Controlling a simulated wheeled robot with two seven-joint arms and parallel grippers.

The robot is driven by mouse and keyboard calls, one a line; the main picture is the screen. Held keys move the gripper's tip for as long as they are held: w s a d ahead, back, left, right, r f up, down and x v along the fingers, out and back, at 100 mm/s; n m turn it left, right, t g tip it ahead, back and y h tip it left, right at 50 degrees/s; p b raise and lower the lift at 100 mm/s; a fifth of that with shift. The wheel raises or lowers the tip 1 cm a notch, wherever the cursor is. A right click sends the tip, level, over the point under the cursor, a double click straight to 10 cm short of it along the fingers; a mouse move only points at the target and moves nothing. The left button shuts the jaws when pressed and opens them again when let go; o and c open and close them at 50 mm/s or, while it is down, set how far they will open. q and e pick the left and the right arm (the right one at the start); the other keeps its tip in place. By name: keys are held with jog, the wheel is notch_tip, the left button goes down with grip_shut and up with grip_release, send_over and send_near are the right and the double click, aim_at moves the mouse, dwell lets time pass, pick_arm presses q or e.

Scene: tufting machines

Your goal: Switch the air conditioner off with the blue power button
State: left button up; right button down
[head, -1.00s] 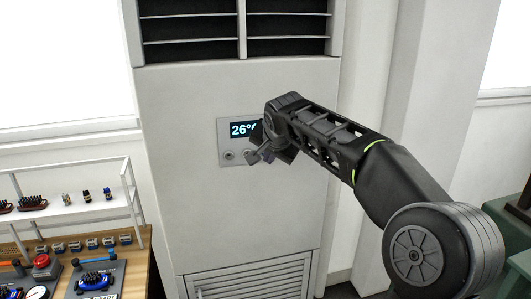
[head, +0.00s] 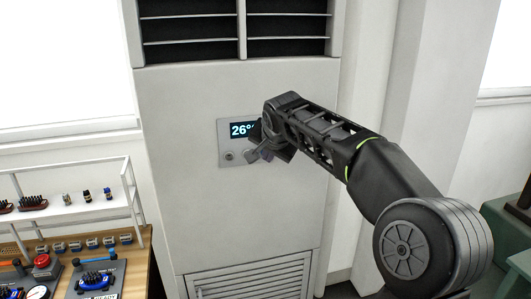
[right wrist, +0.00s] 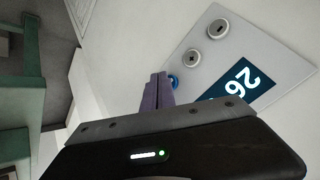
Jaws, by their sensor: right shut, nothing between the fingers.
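The tall white air conditioner (head: 285,190) stands ahead, with a grey control panel (head: 222,135) on its front. The panel's lit display (head: 240,130) reads 26°, partly covered by my right gripper (head: 254,158). In the right wrist view the blue power button (right wrist: 174,83) shows just right of the tips of my closed fingers (right wrist: 158,80), partly hidden by them. I cannot tell whether the fingers touch it. The plus button (right wrist: 191,57) and minus button (right wrist: 217,29) lie further along the panel. The blue button is hidden in the head view. My left gripper is out of view.
A wooden bench (head: 137,265) with a white rack (head: 95,212) and small parts stands at the left. A green machine (head: 512,225) is at the right edge. A white pillar (head: 425,100) stands right of the air conditioner. The space before the panel is clear except for my arm.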

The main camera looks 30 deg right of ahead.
jog(key=shift+w+d, duration=0.1)
jog(key=shift+w, duration=0.25)
dwell(0.6)
jog(key=shift+s+a+b, duration=0.25)
jog(key=shift+s+b, duration=0.4)
jog(key=shift+s, duration=0.15)
